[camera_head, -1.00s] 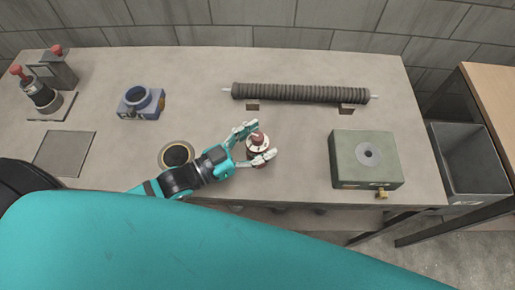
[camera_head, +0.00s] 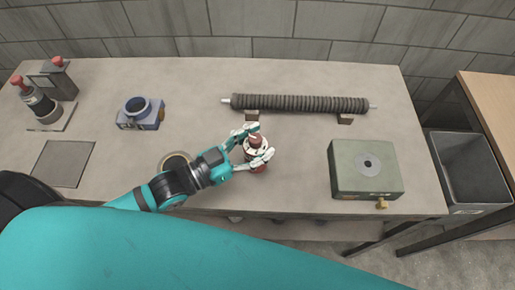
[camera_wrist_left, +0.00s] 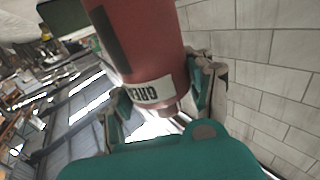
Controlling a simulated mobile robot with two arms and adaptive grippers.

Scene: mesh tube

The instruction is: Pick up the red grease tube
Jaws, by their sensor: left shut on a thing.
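The red grease tube (camera_wrist_left: 150,45) fills the upper middle of the left wrist view, with a white label band and a dark stripe on its side. In the head view the tube (camera_head: 257,167) shows between the fingers near the table's front edge, with a reddish top and a pale collar. My left gripper (camera_head: 257,144) is shut on it, one finger on each side. The gripper (camera_wrist_left: 165,100) also shows around the tube in the wrist view. The fingers hide part of the tube. My right gripper is not in view.
A ribbed dark roller (camera_head: 300,104) lies behind the gripper on small supports. A green box (camera_head: 345,180) stands to the right, a blue clamp-like device (camera_head: 150,120) to the left. A round-holed ring (camera_head: 176,160) lies by my forearm. A grey bin (camera_head: 450,150) stands beyond the table's right end.

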